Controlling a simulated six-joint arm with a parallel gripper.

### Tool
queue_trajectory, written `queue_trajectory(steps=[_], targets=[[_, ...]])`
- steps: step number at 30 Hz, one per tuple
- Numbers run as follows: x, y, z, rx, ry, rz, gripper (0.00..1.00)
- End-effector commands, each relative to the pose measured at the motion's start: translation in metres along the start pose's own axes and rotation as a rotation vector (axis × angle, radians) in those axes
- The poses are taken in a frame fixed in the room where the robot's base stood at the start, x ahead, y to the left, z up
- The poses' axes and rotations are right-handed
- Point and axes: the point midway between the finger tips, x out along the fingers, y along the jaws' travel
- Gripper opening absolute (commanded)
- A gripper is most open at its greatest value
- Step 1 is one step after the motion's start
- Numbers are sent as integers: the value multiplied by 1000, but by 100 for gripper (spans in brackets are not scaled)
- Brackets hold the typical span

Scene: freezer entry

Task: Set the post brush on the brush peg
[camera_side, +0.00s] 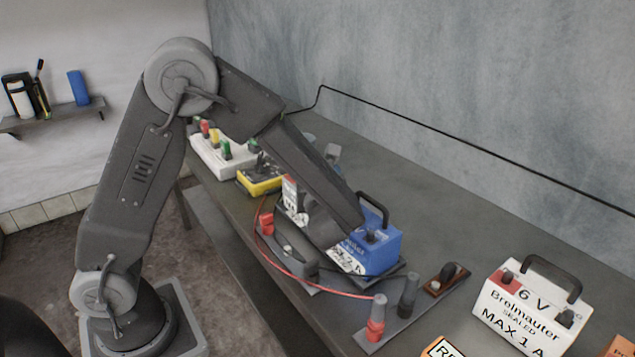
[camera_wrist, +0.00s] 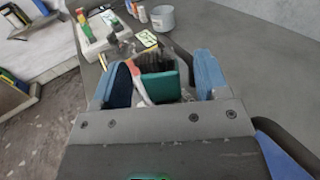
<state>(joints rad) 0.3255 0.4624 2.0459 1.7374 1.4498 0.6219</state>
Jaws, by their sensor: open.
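My gripper (camera_wrist: 164,80) shows in the wrist view with its two blue-padded fingers apart. A teal block (camera_wrist: 167,86) with a dark, bristly-looking part behind it shows between the fingers; it may be the post brush, but I cannot tell, nor whether the pads touch it. In the side view my forearm hides the gripper and what lies under it. I cannot make out the brush peg with certainty. A brown plate with a dark upright knob (camera_side: 448,277) sits by the bench's front edge.
A blue battery (camera_side: 378,245) stands close right of my forearm. A white 6 V battery (camera_side: 525,306) stands farther right. A rack carries a red post (camera_side: 376,318) and a black post (camera_side: 408,297). A yellow meter (camera_side: 260,181) and white tray (camera_side: 219,157) lie behind. A red cable crosses in front.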

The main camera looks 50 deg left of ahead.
Motion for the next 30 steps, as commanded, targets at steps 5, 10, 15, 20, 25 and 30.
queue_trajectory(steps=[5,10,15,20,25,30], targets=[[11,0,0,1,1,0,68],[10,0,0,1,1,-1,68],[10,0,0,1,1,-1,53],[10,0,0,1,1,-1,37],[10,0,0,1,1,-1,21],[10,0,0,1,0,-1,9]])
